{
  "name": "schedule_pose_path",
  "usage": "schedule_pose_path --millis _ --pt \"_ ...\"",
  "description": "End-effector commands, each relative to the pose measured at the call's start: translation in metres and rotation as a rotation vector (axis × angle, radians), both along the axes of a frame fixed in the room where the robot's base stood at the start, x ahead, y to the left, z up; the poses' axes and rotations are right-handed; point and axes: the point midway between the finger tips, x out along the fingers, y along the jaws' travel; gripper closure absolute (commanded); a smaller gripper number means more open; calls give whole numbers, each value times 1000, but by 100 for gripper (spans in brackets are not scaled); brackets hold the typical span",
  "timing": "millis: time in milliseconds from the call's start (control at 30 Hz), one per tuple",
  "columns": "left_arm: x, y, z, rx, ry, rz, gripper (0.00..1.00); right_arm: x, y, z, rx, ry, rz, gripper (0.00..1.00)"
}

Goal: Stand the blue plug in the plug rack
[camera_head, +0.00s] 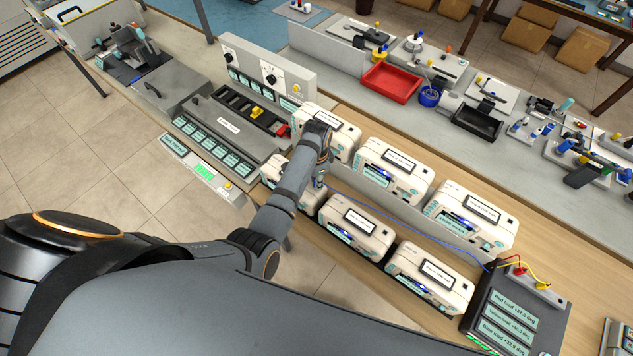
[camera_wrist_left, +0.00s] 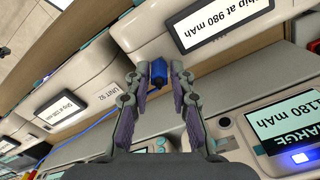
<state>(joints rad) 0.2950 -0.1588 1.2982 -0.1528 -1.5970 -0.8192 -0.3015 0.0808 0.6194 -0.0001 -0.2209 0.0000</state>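My left gripper (camera_wrist_left: 160,72) is shut on the blue plug (camera_wrist_left: 158,74), which shows between its fingertips in the left wrist view. In the head view the left gripper (camera_head: 319,182) is at the row of white monitor units, and its fingers are small and partly hidden by the wrist. A blue lead (camera_head: 425,233) runs from there to the dark load box (camera_head: 505,318) at the lower right. The plug rack (camera_head: 530,284) appears to be the grey strip on that box, with a red plug (camera_head: 519,271) and a yellow plug (camera_head: 543,285) at it. My right gripper is out of view.
Several white monitor units stand in two rows, including a front unit (camera_head: 357,226) and a back unit (camera_head: 393,170). A grey tester (camera_head: 230,125) is left of them. A red tray (camera_head: 391,82) is on the bench behind. Bare wood shows right of the units.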

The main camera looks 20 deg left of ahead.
Motion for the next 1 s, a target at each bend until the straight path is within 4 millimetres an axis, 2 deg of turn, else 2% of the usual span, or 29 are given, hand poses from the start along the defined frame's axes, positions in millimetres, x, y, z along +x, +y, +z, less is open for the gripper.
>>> schedule_pose_path --millis 33,133,367,767,1000 --pt "0 0 0 0 0 0 89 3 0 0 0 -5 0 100" --pt "0 0 0 0 0 0 100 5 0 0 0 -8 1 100" --pt "0 0 2 0 0 0 100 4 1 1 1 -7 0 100" --pt "0 0 26 -1 -1 0 100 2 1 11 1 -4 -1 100" --pt "1 -1 39 -1 -2 0 100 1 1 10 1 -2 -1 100"
